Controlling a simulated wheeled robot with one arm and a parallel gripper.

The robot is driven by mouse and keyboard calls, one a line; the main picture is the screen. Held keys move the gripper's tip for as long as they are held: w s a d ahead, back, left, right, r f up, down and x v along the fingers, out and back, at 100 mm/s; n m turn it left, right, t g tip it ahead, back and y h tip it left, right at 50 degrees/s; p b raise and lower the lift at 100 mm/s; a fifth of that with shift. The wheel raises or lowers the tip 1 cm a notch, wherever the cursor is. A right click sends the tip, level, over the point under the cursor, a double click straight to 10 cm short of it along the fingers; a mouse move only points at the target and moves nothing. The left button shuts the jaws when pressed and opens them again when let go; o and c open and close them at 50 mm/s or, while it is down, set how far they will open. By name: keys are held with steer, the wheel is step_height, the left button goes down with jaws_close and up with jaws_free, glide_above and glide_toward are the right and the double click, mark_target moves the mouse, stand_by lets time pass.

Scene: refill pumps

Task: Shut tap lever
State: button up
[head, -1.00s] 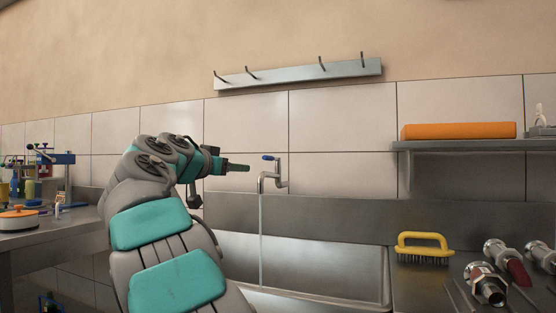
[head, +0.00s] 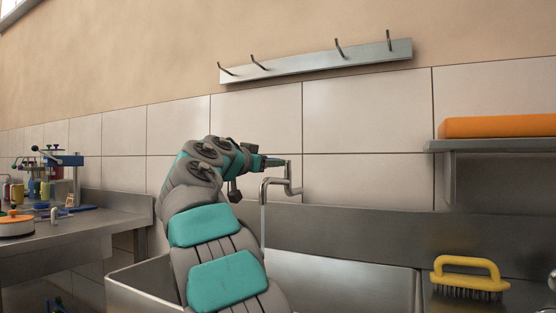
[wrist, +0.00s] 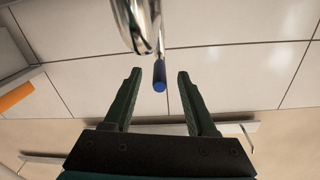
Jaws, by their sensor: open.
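The steel tap (head: 284,187) stands at the back of the sink, with a thin stream of water (head: 263,225) falling from its spout. Its lever has a blue tip (head: 274,162), pointing left towards my gripper in the head view. My gripper (head: 260,161) is at the lever's end. In the wrist view my gripper (wrist: 159,74) is open, one finger on each side of the blue-tipped lever (wrist: 160,84). A gap shows on both sides, and I see no contact. My arm hides part of the sink.
The sink (head: 345,280) lies below the tap. A yellow brush (head: 468,275) sits on the counter at right, under a shelf holding an orange block (head: 500,126). A hook rail (head: 320,62) hangs above. A bench (head: 70,232) with a pot stands left.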

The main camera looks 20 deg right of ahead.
steer(key=p+x, duration=0.1)
steer(key=x, duration=0.3)
steer(key=shift+d, duration=0.15)
steer(key=shift+c, duration=0.3)
jaws_close()
stand_by(0.9)
